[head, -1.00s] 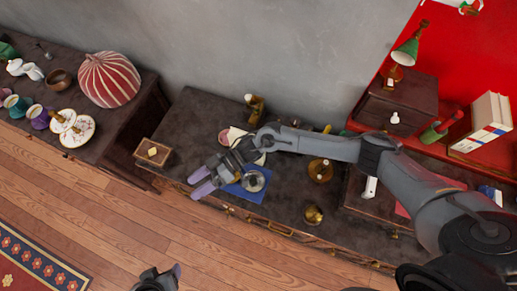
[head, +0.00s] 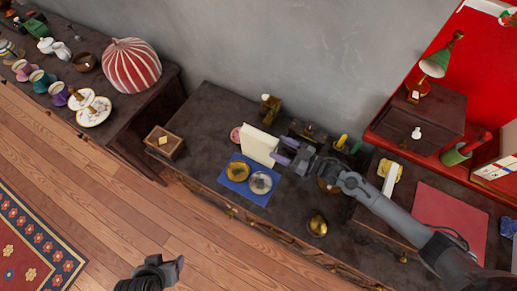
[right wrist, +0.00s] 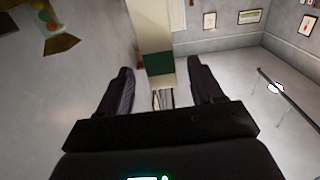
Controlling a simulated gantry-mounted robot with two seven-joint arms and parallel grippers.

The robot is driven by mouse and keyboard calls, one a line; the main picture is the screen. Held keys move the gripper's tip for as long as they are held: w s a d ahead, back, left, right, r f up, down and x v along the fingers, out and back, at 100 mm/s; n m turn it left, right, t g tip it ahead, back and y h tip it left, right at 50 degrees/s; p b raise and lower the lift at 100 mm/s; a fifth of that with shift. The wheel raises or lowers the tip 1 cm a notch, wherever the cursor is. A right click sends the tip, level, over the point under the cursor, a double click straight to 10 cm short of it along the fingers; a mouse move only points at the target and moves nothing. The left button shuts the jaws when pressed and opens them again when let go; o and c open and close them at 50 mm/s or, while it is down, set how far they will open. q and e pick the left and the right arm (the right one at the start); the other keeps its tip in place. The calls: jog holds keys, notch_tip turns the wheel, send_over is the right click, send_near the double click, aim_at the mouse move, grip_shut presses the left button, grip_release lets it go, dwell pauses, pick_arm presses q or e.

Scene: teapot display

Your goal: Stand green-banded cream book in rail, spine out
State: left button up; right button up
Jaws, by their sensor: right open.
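The cream book (head: 258,146) stands upright on the dark cabinet top, behind the blue mat, in the head view. Its green band (right wrist: 158,64) shows in the right wrist view, ahead of and between my fingers. My right gripper (head: 283,150) is open at the book's right side, fingertips pointing at it. In the right wrist view my right gripper's fingers (right wrist: 158,80) are spread, and no contact with the book can be made out. My left gripper (head: 172,268) is low in the head view, far from the book; its jaw opening is unclear. I cannot clearly identify the rail.
The blue mat (head: 235,187) holds a brass dish (head: 238,171) and a silver dish (head: 261,183). A wooden box (head: 163,144) sits at the cabinet's left end. A brass pot (head: 317,226) is near the front edge. Banded books (head: 497,170) stand at the far right.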

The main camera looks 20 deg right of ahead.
aim_at(265, 140)
jog(key=b+x, duration=0.3)
jog(key=x, duration=0.3)
jog(key=shift+w+a, duration=0.3)
jog(key=shift+c, duration=0.5)
grip_shut()
dwell(0.4)
jog(key=shift+r, duration=0.15)
dwell(0.3)
